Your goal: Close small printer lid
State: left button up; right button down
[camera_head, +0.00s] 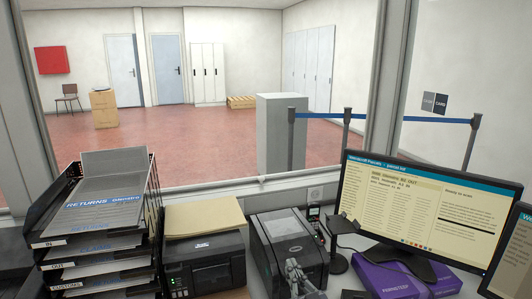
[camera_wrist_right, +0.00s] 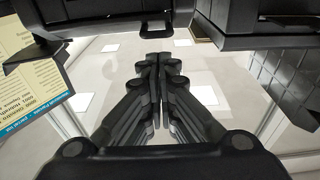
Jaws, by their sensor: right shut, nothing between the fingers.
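The small printer (camera_head: 287,243) is a dark grey box on the counter, left of the monitor. Its lid (camera_head: 286,229) looks down or nearly down over the body; I cannot tell whether it is fully closed. My right gripper (camera_head: 294,264) is at the printer's front, low in the head view, and hides part of it. In the right wrist view the gripper (camera_wrist_right: 157,60) is shut and empty, its fingertips below a black housing (camera_wrist_right: 110,18) that looks like the printer. I cannot tell whether they touch. My left gripper is not in view.
A larger black printer (camera_head: 205,268) with a tan envelope (camera_head: 203,216) on top stands to the left, beside a stacked paper tray (camera_head: 155,222). A monitor (camera_head: 425,208), a black stand (camera_head: 336,262) and purple boxes (camera_head: 392,280) crowd the right. A window frame runs behind.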

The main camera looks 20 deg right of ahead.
dwell(0.3)
jog(key=s+f, duration=0.1)
jog(key=s, duration=1.1)
jog(key=shift+d+f, duration=0.25)
jog(key=shift+f, duration=0.05)
